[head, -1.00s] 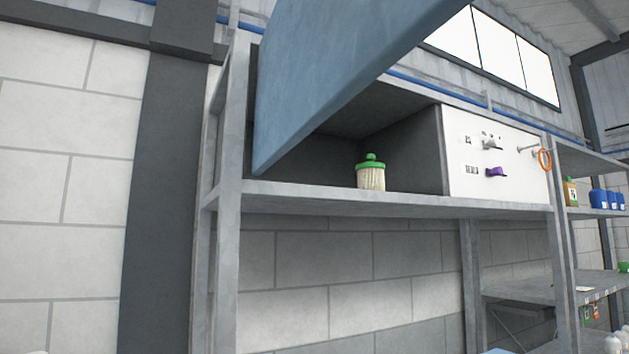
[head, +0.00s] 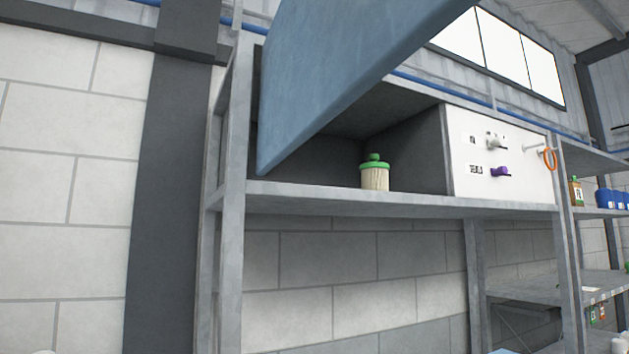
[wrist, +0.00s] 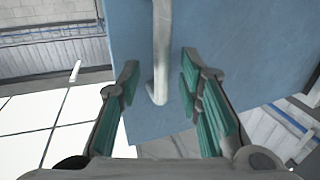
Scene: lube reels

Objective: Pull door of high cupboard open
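The blue cupboard door (head: 325,75) is swung outward and up, so the cupboard (head: 420,150) stands open beneath it. A jar with a green lid (head: 375,172) stands inside. In the wrist view, the blue door panel (wrist: 225,50) fills the middle, with its pale bar handle (wrist: 161,50) running down it. My gripper (wrist: 160,60) is open, with its teal-padded fingers on either side of the handle and visible gaps on both sides. The head view does not show my gripper.
A white panel (head: 500,150) with small fittings and an orange ring (head: 549,159) sits right of the opening. A grey upright (head: 233,250) stands at the left. Shelves with blue containers (head: 605,199) are at the far right.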

